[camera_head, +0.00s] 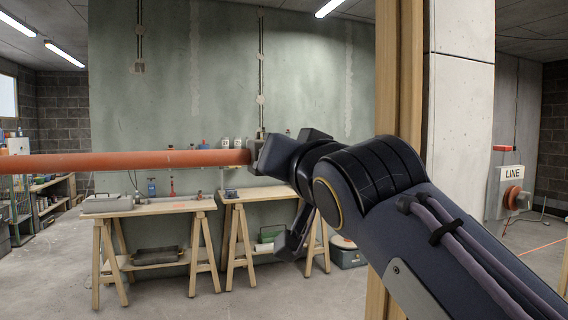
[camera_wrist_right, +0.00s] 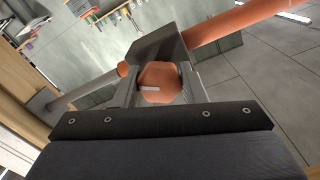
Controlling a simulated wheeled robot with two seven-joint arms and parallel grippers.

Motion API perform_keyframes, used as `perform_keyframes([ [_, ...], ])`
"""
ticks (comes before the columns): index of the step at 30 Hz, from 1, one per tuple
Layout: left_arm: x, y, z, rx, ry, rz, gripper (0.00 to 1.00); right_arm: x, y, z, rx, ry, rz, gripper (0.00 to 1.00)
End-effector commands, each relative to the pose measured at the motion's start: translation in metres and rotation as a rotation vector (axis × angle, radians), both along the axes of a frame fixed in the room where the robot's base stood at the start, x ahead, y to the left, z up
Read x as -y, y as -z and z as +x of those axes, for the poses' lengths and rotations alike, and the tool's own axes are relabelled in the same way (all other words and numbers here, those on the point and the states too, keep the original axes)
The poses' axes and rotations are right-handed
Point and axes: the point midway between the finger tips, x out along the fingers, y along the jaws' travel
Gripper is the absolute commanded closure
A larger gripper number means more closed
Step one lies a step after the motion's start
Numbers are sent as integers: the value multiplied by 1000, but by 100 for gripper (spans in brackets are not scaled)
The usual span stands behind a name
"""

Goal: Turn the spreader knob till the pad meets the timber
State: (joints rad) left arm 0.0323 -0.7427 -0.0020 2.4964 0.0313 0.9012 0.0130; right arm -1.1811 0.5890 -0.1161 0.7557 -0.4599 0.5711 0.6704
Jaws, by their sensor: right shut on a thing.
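The spreader's orange-red tube (camera_head: 120,161) runs level from the left edge to a grey end block (camera_head: 254,152). In the right wrist view the tube (camera_wrist_right: 235,24) meets the grey block (camera_wrist_right: 160,48). My right gripper (camera_wrist_right: 160,88) is shut on the orange spreader knob (camera_wrist_right: 158,76), with a finger on each side. A grey rod (camera_wrist_right: 85,88) runs left to a pad (camera_wrist_right: 41,103) close to the timber (camera_wrist_right: 10,72); I cannot tell whether they touch. The upright timber (camera_head: 399,100) stands right of my gripper in the head view. My left gripper is out of view.
Two wooden trestle benches (camera_head: 150,207) with tools stand behind, by the green-grey wall. A concrete pillar (camera_head: 460,120) adjoins the timber. A box marked LINE (camera_head: 510,188) with an orange reel hangs at the right. The floor at lower left is partly clear.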

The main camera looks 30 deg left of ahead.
Motion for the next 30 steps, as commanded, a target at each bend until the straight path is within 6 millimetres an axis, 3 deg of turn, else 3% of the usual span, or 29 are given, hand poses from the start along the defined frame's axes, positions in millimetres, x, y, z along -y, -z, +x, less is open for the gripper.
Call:
perform_keyframes([
  [18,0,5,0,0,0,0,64,-2,4,0,-429,2,354,85],
  [30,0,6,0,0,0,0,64,-2,4,0,-582,1,483,85],
])
